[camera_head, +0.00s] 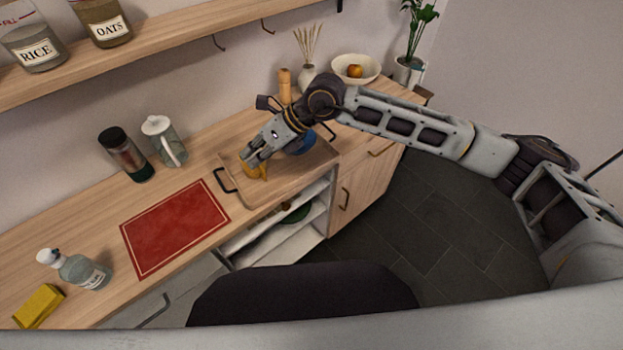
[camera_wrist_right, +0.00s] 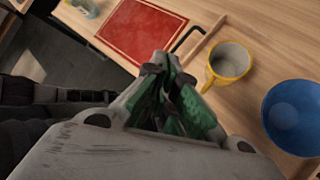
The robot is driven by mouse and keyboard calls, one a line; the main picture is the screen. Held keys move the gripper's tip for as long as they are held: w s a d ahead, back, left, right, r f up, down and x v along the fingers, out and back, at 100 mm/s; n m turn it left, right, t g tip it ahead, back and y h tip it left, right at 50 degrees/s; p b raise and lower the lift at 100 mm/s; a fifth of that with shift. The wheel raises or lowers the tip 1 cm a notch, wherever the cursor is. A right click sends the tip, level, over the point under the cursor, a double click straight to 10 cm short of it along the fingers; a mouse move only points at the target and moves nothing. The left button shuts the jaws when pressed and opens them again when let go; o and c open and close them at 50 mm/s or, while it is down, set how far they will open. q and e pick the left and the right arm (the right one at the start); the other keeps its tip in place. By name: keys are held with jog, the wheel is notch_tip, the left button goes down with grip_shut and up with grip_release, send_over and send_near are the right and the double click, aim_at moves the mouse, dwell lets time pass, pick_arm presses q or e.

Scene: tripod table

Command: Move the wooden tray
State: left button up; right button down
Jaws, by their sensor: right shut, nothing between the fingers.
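The wooden tray (camera_head: 287,181) lies on the wooden counter, with a dark handle at each end. It also shows in the right wrist view (camera_wrist_right: 238,108). A yellow mug (camera_wrist_right: 229,64) and a blue bowl (camera_wrist_right: 297,115) stand on it. In the head view the mug (camera_head: 262,173) is partly hidden by my right gripper (camera_head: 253,160), and the bowl (camera_head: 302,147) is partly hidden by my arm. The right gripper's green-padded fingers are shut together and empty, above the tray and close to the mug. My left gripper is out of view.
A red mat (camera_head: 175,228) lies left of the tray, by its handle. A dark-lidded jar (camera_head: 124,155) and glass pitcher (camera_head: 165,142) stand behind the mat. A pepper mill (camera_head: 285,86), vase (camera_head: 307,77) and fruit bowl (camera_head: 355,69) stand behind the tray. An open shelf (camera_head: 283,232) is below.

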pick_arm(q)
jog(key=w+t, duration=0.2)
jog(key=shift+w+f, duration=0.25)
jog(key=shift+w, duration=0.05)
pick_arm(e)
jog(key=d+f+m+h, duration=0.1)
jog(key=d+f+h, duration=0.2)
jog(key=d, duration=0.5)
jog(key=d+f+m+h, duration=0.1)
jog(key=d+f+h, duration=0.3)
jog(key=d+h, duration=0.2)
jog(key=shift+w+d, duration=0.25)
jog(key=shift+d, duration=0.9)
jog(key=shift+f, duration=0.1)
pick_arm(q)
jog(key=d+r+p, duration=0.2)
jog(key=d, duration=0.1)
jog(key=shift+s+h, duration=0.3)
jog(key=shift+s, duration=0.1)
pick_arm(e)
jog(key=w+a+f, duration=0.1)
jog(key=f, duration=0.2)
jog(key=w+f, duration=0.1)
jog(key=f, duration=0.2)
jog(key=w+a+f, duration=0.1)
jog(key=f, duration=0.2)
jog(key=shift+a+f, duration=0.3)
jog(key=shift+f, duration=0.05)
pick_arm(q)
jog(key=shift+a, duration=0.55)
